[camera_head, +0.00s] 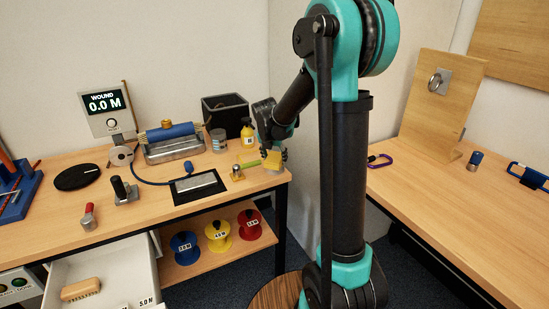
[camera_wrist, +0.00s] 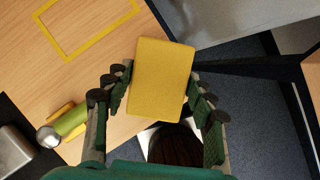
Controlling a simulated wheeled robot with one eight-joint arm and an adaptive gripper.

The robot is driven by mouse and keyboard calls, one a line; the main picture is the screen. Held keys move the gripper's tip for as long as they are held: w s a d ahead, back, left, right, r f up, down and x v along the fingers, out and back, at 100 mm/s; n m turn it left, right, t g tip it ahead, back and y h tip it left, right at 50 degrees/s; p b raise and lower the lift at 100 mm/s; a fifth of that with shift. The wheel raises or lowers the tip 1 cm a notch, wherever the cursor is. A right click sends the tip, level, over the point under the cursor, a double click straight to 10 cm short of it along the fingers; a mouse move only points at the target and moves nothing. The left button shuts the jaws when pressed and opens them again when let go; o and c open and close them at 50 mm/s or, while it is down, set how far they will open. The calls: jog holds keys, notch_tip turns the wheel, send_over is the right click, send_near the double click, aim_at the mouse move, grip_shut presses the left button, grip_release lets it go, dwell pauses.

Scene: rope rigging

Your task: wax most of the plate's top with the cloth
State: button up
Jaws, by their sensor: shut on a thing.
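A yellow cloth (camera_wrist: 162,75), shaped like a flat block, is held between the two fingers of my gripper (camera_wrist: 160,88). In the head view the cloth (camera_head: 273,160) hangs under my gripper (camera_head: 272,146) at the right end of the left bench, and appears to be just above the bench top. The plate (camera_head: 197,183) is a flat grey metal slab on a black mat (camera_head: 212,197), left of my gripper and apart from the cloth. In the wrist view a grey metal corner (camera_wrist: 12,150), likely the plate, shows at the lower left edge.
A green-handled tool (camera_wrist: 70,122) lies between mat and cloth. A yellow outline (camera_wrist: 57,43) marks the bench. A blue-cabled handle (camera_head: 188,167) is at the plate's back edge. A yellow bottle (camera_head: 248,134) and black bin (camera_head: 226,112) stand behind. The bench's right edge is close.

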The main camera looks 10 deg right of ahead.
aim_at(275, 157)
jog(key=shift+r, duration=3.45)
